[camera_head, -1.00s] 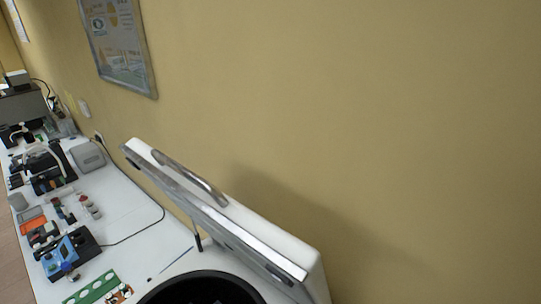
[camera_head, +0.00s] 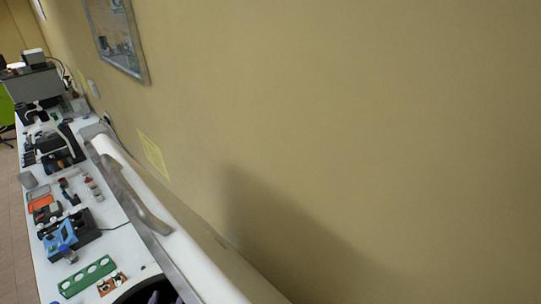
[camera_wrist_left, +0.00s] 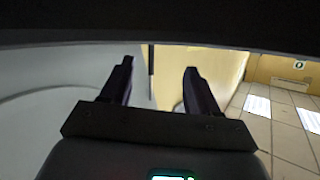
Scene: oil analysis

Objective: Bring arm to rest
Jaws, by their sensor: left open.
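My left gripper (camera_wrist_left: 159,66) is open in the left wrist view, with its two dark fingers apart and nothing visible between them. In the head view only small dark purple parts, seemingly its fingers (camera_head: 160,297), show at the bottom edge, over the black round opening of a white machine. The machine's raised white lid (camera_head: 170,235) with a metal handle (camera_head: 140,203) stands beside it. My right gripper is in neither view.
A long white bench (camera_head: 112,243) runs along the yellow wall. It carries a green rack (camera_head: 87,277), a blue device (camera_head: 62,235), an orange tray (camera_head: 40,202) and microscope-like instruments (camera_head: 62,150). Tiled floor (camera_wrist_left: 290,138) shows at right in the wrist view.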

